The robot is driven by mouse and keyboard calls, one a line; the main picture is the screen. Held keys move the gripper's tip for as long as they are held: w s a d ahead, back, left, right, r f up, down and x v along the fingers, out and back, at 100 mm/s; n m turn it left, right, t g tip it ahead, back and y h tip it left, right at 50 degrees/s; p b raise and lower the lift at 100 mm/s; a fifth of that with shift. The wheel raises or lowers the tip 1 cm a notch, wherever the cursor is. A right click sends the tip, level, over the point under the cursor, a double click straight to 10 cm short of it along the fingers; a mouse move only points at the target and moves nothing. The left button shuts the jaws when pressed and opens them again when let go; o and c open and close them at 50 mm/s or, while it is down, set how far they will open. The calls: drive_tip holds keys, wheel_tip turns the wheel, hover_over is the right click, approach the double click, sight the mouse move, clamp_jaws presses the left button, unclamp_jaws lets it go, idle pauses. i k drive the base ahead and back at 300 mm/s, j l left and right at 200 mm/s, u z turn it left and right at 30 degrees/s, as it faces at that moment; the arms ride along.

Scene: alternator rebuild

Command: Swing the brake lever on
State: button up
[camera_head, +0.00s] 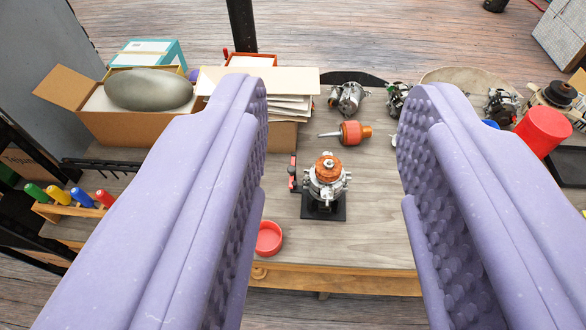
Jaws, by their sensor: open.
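An alternator assembly (327,180) with an orange-brown copper winding on top stands upright on a black base (323,211) at the middle of the workbench. Just left of it is a narrow upright red and dark part (293,173), which looks like the brake lever. It is small, and I cannot tell its exact setting. My gripper (333,105) is open, its two purple studded fingers wide apart in the foreground. The assembly and the red part show in the gap between the fingers, lower and farther off. Nothing is between the fingers, and they touch nothing visible.
A rotor (354,132) lies behind the assembly. A red round dish (269,238) sits near the bench's front edge. Cardboard boxes (128,126) and colored-handled tools (70,197) are left. Alternator parts (348,98) and a red cylinder (543,130) are back and right. The bench (377,235) is bare right of the base.

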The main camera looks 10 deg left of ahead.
sight(292, 170)
drive_tip(key=i+j, duration=1.1)
drive_tip(key=j+z, duration=0.05)
